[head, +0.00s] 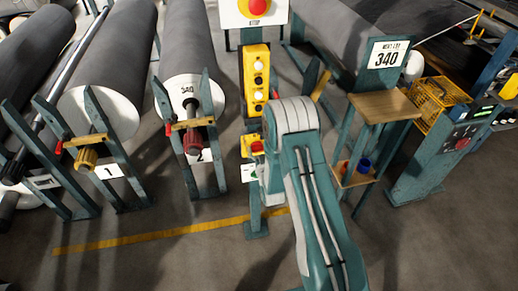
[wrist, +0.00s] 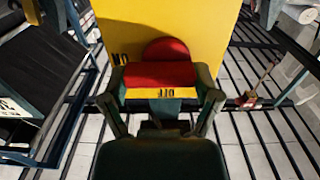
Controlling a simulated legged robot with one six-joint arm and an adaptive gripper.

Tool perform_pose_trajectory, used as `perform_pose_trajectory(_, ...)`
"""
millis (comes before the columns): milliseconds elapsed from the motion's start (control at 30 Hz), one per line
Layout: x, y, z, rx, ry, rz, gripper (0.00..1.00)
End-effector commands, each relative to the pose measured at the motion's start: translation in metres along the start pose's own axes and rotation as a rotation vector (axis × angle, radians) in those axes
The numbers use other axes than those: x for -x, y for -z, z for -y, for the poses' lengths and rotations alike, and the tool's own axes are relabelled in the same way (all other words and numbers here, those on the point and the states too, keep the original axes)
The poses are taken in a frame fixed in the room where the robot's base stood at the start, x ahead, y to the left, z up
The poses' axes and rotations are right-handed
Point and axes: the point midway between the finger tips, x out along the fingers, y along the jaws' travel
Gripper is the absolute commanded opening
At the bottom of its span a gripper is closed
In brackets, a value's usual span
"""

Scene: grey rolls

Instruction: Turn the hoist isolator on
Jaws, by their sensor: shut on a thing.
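The hoist isolator is a small yellow box (head: 247,145) with a red knob (head: 257,146), on a teal post in the head view. In the wrist view its yellow face (wrist: 110,20) fills the top middle. The red handle (wrist: 160,74) lies level across the picture there, with a round red part behind it. OFF is printed upside down just below the handle, and ON stands at its upper left. My gripper (wrist: 161,80) is shut on the red handle, one finger at each end. In the head view my arm hides the gripper's fingers.
Above the isolator hangs a yellow button pendant (head: 257,80), and a red stop button (head: 258,6) sits higher. Grey rolls (head: 115,50) on teal stands fill the left. A wooden-topped stand (head: 385,106) and a yellow basket (head: 440,98) are at right.

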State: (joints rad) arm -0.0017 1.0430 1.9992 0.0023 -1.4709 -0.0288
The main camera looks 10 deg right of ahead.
Motion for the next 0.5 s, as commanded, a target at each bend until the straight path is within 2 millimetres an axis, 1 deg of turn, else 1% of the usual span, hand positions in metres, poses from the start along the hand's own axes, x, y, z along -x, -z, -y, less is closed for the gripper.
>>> perform_pose_trajectory(100, -0.0007, 0.0004, 0.0003, -0.043, 0.002, -0.002, 0.32)
perform_pose_trajectory(333, -0.0006, 0.0003, 0.0004, -0.045, 0.002, -0.002, 0.32)
perform_pose_trajectory(367, -0.0006, 0.0003, 0.0004, -0.045, 0.002, -0.002, 0.93)
perform_pose_trajectory(400, -0.0006, 0.0003, 0.0004, -0.045, 0.002, -0.002, 1.0)
perform_pose_trajectory(500, -0.0004, 0.0003, 0.0003, -0.045, 0.002, -0.002, 1.0)
